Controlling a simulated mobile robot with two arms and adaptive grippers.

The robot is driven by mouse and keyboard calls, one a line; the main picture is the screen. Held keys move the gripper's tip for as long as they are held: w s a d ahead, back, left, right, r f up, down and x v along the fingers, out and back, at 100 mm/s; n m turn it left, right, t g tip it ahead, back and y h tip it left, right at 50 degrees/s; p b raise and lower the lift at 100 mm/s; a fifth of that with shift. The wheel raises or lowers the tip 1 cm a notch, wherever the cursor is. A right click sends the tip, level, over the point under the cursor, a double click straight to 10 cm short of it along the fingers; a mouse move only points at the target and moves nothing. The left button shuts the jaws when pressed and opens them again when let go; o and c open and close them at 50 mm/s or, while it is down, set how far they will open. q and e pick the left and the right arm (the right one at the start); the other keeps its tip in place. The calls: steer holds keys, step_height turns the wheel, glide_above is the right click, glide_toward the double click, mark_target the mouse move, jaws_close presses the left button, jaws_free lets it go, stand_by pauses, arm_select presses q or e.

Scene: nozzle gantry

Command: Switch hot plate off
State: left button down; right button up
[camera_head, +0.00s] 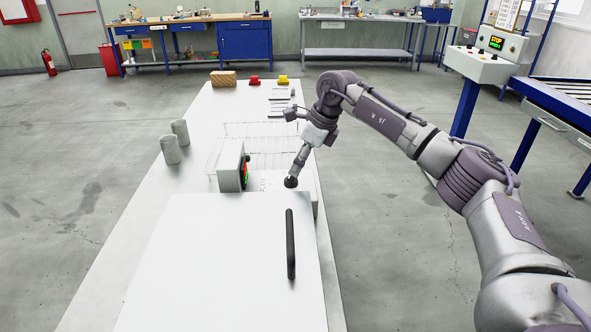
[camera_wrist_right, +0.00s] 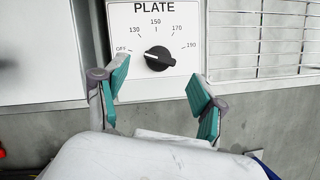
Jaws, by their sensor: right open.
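The hot plate's white control panel (camera_wrist_right: 180,88) is in the right wrist view, with the word PLATE and marks OFF, 130, 150, 170 and 190. Its black knob (camera_wrist_right: 157,58) has a white line on its left side, pointing left towards the OFF mark. My right gripper (camera_wrist_right: 158,76) is open, with its two teal-padded fingers apart below the knob, one to each side. Nothing is between them. My left gripper is out of view.
A white lid or panel (camera_head: 215,260) with a black handle (camera_head: 290,245) covers the near bench. A grey box with red and green buttons (camera_head: 232,168) stands left of my gripper. Wire racks (camera_head: 262,130) lie beyond; two grey cylinders (camera_head: 170,150) stand left.

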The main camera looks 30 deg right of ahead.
steer(key=v, duration=0.8)
steer(key=shift+r, duration=0.2)
steer(key=shift+s+f, duration=0.1)
steer(key=shift+s, duration=0.05)
